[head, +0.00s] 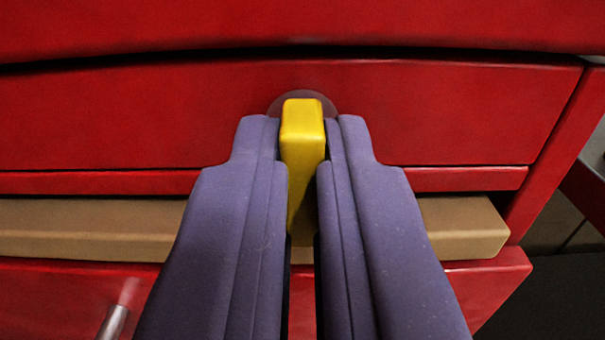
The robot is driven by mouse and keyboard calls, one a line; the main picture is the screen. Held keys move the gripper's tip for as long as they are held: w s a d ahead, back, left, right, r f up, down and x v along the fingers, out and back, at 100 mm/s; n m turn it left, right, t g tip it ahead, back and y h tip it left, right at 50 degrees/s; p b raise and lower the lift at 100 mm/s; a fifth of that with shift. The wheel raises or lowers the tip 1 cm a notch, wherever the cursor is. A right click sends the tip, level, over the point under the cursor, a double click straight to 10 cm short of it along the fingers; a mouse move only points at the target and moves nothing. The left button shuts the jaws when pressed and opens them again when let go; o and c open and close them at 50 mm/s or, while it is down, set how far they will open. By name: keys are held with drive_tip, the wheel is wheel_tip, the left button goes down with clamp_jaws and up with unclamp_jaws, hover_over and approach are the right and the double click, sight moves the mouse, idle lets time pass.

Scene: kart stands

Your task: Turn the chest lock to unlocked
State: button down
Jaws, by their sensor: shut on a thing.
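The chest (450,110) is red and fills most of the head view. Its lock is a yellow handle (302,125) in front of a round, dark red disc (303,95) on the upper front panel. The handle stands about upright in the picture. My gripper (303,145) has two purple fingers, one on each side of the yellow handle, and is shut on it. The fingers hide the handle's sides and part of the disc. I see no marking that tells locked from unlocked.
A tan ledge or board (90,230) runs across the chest below the panel, behind my fingers. A metal drawer handle (115,322) sticks out at the lower left. A red frame post (560,140) stands at the right, with dark floor (550,290) beyond it.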

drive_tip(key=shift+f, duration=0.3)
drive_tip(key=c, duration=1.3)
unclamp_jaws()
drive_tip(key=shift+o, duration=0.5)
drive_tip(key=shift+r, duration=0.15)
drive_tip(key=shift+s, duration=0.1)
drive_tip(key=s+p, duration=0.2)
drive_tip(key=s, duration=0.5)
drive_tip(key=shift+s, duration=0.35)
